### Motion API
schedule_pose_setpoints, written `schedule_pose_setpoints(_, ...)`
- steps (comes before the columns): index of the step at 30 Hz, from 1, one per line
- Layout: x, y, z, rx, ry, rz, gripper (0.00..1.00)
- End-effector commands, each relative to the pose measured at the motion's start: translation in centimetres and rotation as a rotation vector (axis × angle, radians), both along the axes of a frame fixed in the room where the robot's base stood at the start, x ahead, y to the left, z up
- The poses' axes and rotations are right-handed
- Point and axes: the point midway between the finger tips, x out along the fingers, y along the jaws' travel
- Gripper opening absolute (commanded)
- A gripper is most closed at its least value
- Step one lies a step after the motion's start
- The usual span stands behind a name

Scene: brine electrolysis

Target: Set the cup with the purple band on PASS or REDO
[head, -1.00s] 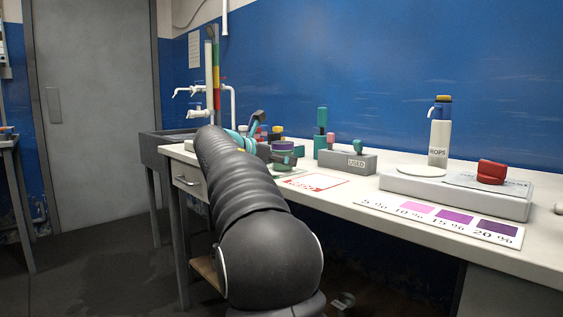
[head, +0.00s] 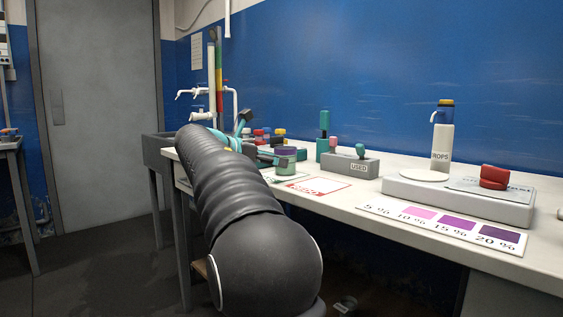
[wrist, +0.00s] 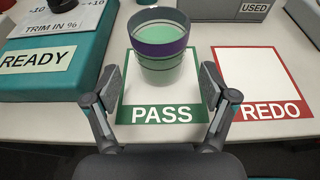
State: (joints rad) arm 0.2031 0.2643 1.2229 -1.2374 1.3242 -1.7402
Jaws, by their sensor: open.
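The cup with the purple band (wrist: 159,50) stands upright on the green-bordered PASS card (wrist: 162,113) in the wrist view, with pale green showing inside. In the head view the cup (head: 285,162) stands on the bench beyond my arm. The red-bordered REDO card (wrist: 262,80) lies to the right and is bare; it also shows in the head view (head: 318,187). My gripper (wrist: 160,88) is open, its fingers apart on either side of the cup's near side, with the cup beyond the fingertips. I see no finger closed on it.
The teal READY box (wrist: 60,60) stands left of PASS. The grey USED block (head: 350,165) stands behind REDO. Further right are a white scale-like device (head: 460,204), a DROPS bottle (head: 441,145) and a percent colour strip (head: 440,228).

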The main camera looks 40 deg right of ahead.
Motion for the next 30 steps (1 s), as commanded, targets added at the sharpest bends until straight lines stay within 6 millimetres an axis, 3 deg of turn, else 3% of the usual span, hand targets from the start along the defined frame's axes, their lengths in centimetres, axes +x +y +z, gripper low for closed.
schedule_pose_setpoints(3, -0.2, 2.4, 0.9, 0.000, -0.001, 0.003, 0.84)
schedule_pose_setpoints(9, -0.4, 5.3, 1.8, -0.001, 0.000, 0.001, 0.84)
schedule_pose_setpoints(15, -0.5, 6.6, 2.1, -0.001, 0.000, 0.000, 0.84)
schedule_pose_setpoints(24, -0.8, 6.8, 2.0, 0.008, -0.010, 0.000, 0.84)
schedule_pose_setpoints(30, -3.7, 8.9, -0.6, 0.164, -0.189, 0.006, 0.84)
